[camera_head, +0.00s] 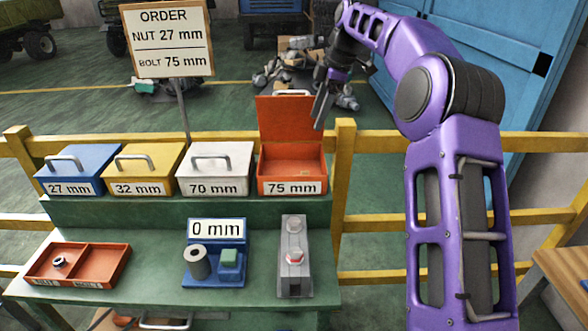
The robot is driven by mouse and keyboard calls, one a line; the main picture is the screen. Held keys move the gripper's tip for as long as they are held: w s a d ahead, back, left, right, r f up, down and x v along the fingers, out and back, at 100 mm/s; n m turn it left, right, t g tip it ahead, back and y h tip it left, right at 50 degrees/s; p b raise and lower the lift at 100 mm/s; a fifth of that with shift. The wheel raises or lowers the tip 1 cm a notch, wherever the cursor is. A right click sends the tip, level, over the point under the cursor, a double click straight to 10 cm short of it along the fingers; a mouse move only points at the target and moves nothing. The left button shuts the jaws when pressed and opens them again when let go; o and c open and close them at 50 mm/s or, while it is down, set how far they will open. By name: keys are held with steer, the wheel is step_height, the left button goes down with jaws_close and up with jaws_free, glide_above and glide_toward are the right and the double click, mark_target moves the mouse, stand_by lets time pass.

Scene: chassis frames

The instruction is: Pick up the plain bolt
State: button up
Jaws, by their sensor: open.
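No bolt shows clearly. The orange 75 mm box (292,187) stands at the right end of the raised shelf with its lid up. A small pale patch shows on its floor, but I cannot tell whether it is a bolt. My gripper (319,124) is open, pointing down, in front of the upper right of the raised orange lid (286,118) in the picture. Nothing shows between its fingers.
Blue 27 mm (70,186), yellow 32 mm (138,187) and white 70 mm (213,187) boxes are shut. A blue gauge (214,281) reads 0 mm beside a grey fixture (295,280). An order sign (167,40) asks nut 27, bolt 75. Yellow rails (440,275) run behind.

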steer(key=y, duration=0.1)
steer(key=g, duration=0.1)
glide_above(305, 173)
step_height(305, 173, down, 13)
steer(key=shift+r, duration=0.1)
steer(key=shift+d+x, duration=0.15)
steer(key=shift+x, duration=1.2)
steer(key=shift+d+x, duration=0.1)
steer(key=shift+x, duration=1.25)
steer(key=shift+w, duration=0.2)
jaws_close()
